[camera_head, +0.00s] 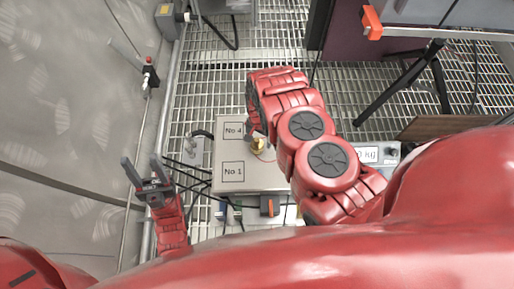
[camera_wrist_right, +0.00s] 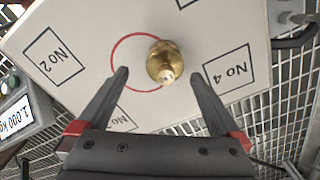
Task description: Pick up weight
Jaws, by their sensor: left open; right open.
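A brass weight (camera_wrist_right: 165,62) stands on a light grey board (camera_wrist_right: 205,30), over the right part of a red circle in the right wrist view. In the head view the weight (camera_head: 258,144) is partly hidden by my right arm. My right gripper (camera_wrist_right: 158,75) is open, with one finger on each side of the weight's near end; the weight looks closer to the right finger. I cannot tell how high the fingers are above the board. My left gripper (camera_head: 141,160) is open and empty, left of the board.
The board has printed squares No 1 (camera_head: 233,172), No 4 (camera_wrist_right: 229,68) and No 2 (camera_wrist_right: 54,56). A scale with a kg display (camera_wrist_right: 16,115) stands beside it. A tripod (camera_head: 430,70) stands back right.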

